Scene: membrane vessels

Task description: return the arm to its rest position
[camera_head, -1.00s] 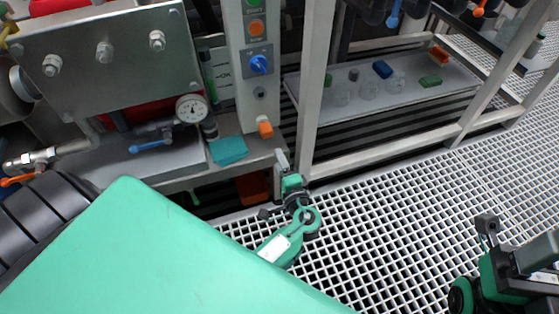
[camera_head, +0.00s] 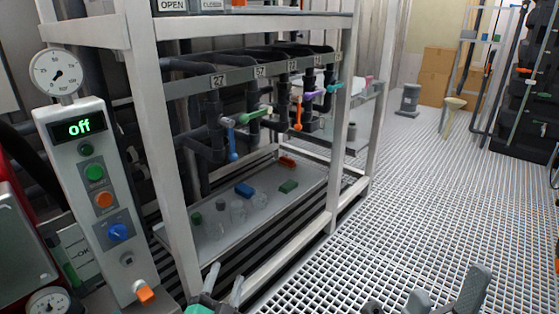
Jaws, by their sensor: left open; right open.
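My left gripper (camera_head: 224,278) shows at the bottom edge, left of centre, in the head view. Its two grey fingers stand apart with nothing between them, in front of the rack's lower shelf. My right gripper (camera_head: 449,287) shows at the bottom right over the grating floor. Its two grey fingers are wide apart and empty. Most of both arms lies below the picture, so their full pose is hidden.
A white rack (camera_head: 176,222) holds pipes with coloured valve handles; its lower tray (camera_head: 262,226) bears blocks and clear vessels. A control panel (camera_head: 92,175) reading "off" stands at left. The grating floor (camera_head: 420,215) is open at right. Cardboard boxes (camera_head: 437,75) stand far back.

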